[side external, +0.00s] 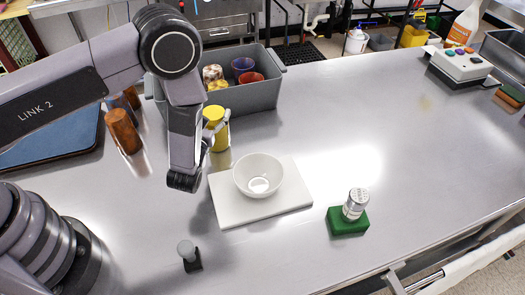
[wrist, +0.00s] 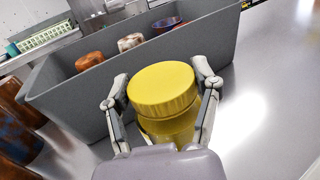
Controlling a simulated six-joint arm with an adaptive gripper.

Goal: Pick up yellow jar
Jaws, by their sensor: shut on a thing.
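The yellow jar (side external: 216,128) stands upright beside the near side of the grey bin in the side external view. In the wrist view, the yellow jar (wrist: 164,92) shows its ribbed lid, with its body narrower below. My gripper (wrist: 162,100) has one finger on each side of the jar and is shut on it. In the side external view, my gripper (side external: 207,140) is partly hidden behind my own wrist. Whether the jar's base touches the counter is hard to tell.
A grey bin (side external: 258,100) holding several cups is just behind the jar. A white board (side external: 290,208) with a white bowl (side external: 258,175) lies in front. A brown cup (side external: 123,131) stands left. A shaker (side external: 356,203) sits on a green block (side external: 347,224). The right counter is mostly clear.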

